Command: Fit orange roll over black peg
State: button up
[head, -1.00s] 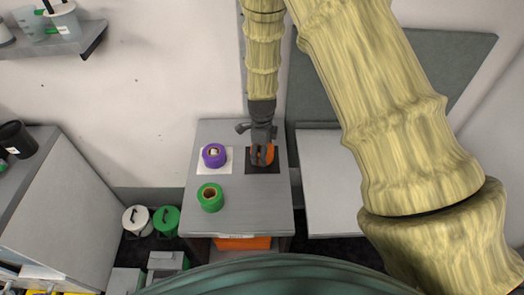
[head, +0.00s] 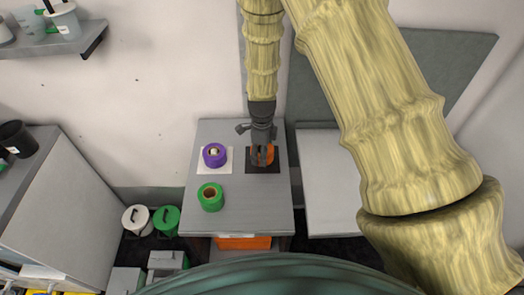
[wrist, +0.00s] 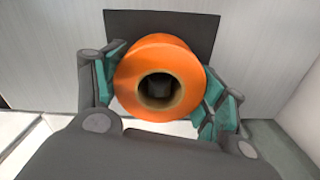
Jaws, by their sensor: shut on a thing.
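My gripper (head: 262,158) is shut on the orange roll (head: 270,153) over the black square mat (head: 262,169) on the table's right side. In the wrist view the orange roll (wrist: 160,52) sits between the teal finger pads, its round hole facing the camera. A dark, squarish shape shows inside the hole; I cannot tell for certain whether it is the black peg. The black mat (wrist: 190,25) shows behind the roll. The black peg is not clearly seen in the head view, where the gripper covers that spot. The height of the roll above the mat is hard to tell.
A purple roll (head: 215,155) sits on a white mat (head: 228,166) to the left, with a pale top showing in its hole. A green roll (head: 210,197) stands on the grey table (head: 252,207) in front. The table's front right is clear.

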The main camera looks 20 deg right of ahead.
jog(key=shift+f, duration=0.4)
jog(key=o, duration=0.8)
jog(key=shift+r, duration=0.1)
jog(key=shift+r+p, duration=3.6)
jog(key=shift+r, duration=1.85)
jog(key=shift+f, duration=0.1)
